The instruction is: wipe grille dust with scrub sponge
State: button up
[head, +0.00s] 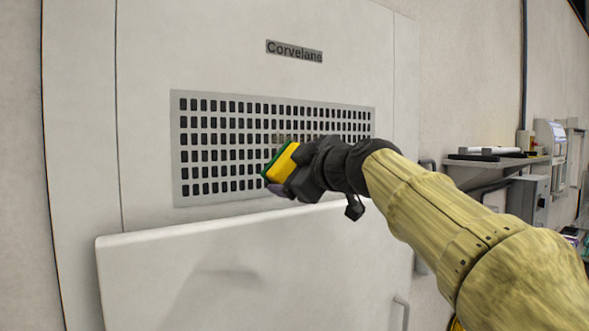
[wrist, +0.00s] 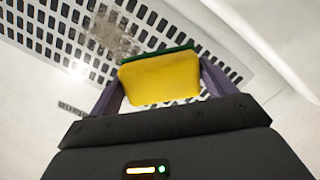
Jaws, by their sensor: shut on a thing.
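The grille (head: 220,150) is a grey panel with rows of dark slots, set in a white cabinet front. My gripper (head: 283,178) is shut on the scrub sponge (head: 282,163), which is yellow with a green scrub side. The green side faces the grille, and the sponge is in front of the grille's lower middle; I cannot tell if it touches. In the wrist view the sponge (wrist: 160,78) sits between my gripper's two fingers (wrist: 160,85). A brownish-grey dust patch (wrist: 113,33) lies on the grille (wrist: 62,32) just beyond the sponge.
A white panel (head: 170,270) juts out below the grille, under my gripper. A "Corvelane" label (head: 294,51) is above the grille. A shelf (head: 490,165) with items and a grey box (head: 530,198) are on the right wall.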

aim_at(265, 165)
jog(key=shift+a, duration=0.1)
jog(key=p+x, duration=0.2)
jog(key=x, duration=0.1)
jog(key=p+x, duration=0.2)
jog(key=shift+s+a+r, duration=0.1)
jog(key=shift+a+r, duration=0.15)
jog(key=shift+r, duration=0.15)
jog(key=shift+w+a+f, duration=0.15)
jog(key=shift+w+f, duration=0.05)
jog(key=shift+w, duration=0.25)
jog(key=shift+p+x, duration=0.5)
jog(key=shift+x, duration=0.45)
dwell(0.4)
jog(key=w+d+b, duration=0.1)
jog(key=d+b, duration=0.1)
jog(key=d, duration=0.1)
jog(key=shift+w+r, duration=0.1)
jog(key=shift+w, duration=0.3)
jog(key=shift+a, duration=0.1)
jog(key=shift+w+d+b, duration=0.25)
jog(key=shift+w+d, duration=0.25)
jog(key=shift+d, duration=0.2)
jog(key=shift+w+d+b, duration=0.2)
jog(key=shift+w+d, duration=0.35)
jog(key=shift+d, duration=0.15)
